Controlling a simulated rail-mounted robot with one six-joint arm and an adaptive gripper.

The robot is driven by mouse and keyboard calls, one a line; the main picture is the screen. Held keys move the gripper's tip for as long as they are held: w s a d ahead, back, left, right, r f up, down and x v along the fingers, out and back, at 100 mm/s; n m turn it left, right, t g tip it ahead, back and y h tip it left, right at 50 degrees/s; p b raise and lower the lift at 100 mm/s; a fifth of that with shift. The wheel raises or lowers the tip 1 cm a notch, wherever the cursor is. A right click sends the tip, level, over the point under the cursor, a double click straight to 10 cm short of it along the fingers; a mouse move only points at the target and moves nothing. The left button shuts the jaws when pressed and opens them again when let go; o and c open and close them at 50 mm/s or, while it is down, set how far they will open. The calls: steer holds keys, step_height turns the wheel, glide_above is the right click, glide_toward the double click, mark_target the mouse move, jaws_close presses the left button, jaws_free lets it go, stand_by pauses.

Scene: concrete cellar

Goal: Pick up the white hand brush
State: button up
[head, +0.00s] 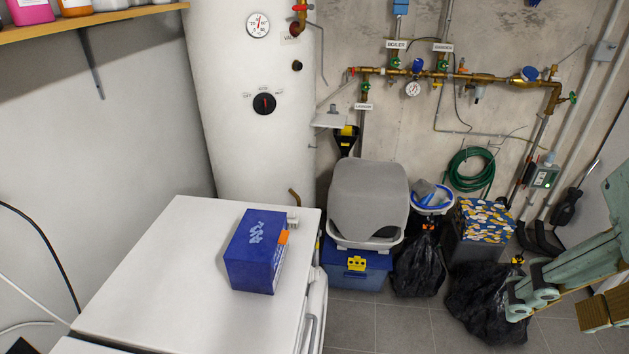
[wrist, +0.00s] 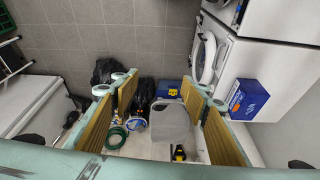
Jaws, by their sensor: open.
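I cannot make out a white hand brush for certain in either view. A small pale object (head: 293,219) shows beside the blue box, at the far edge of the white appliance top. It is partly hidden by the box, and I cannot tell what it is. My gripper (wrist: 160,94) is open and empty, its two ochre-padded fingers wide apart in the wrist view. In the head view its teal fingers show at the right edge, over the floor and well away from the appliance top.
The blue box (head: 256,250) stands on the white appliance top (head: 150,270). Pipes line the wall. The appliance's left part is clear.

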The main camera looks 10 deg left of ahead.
steer(key=w+a+r+m+g+y+p, duration=0.15)
steer(key=w+a, duration=0.25)
steer(key=w, duration=0.4)
steer(key=w+a+r+m+t+p, duration=0.15)
steer(key=w+a, duration=0.25)
steer(key=w, duration=0.5)
steer(key=w+a+f+m+g+y+p, duration=0.1)
steer(key=w+a+f+m, duration=0.15)
steer(key=w+a, duration=0.5)
steer(key=w+a+f+m+g+y, duration=0.1)
steer(key=w+a+m, duration=0.25)
steer(key=w, duration=0.65)
steer(key=m+g+p, duration=0.2)
steer(key=m+p, duration=0.2)
steer(key=m, duration=0.4)
glide_above(283, 210)
steer(key=d, duration=0.5)
step_height(283, 210, down, 27)
steer(key=shift+w+f+y, duration=0.15)
steer(key=shift+y, duration=0.4)
steer(key=shift+a, duration=0.1)
steer(key=shift+x, duration=4.25)
steer(key=shift+f, duration=0.15)
steer(key=shift+x, duration=2.5)
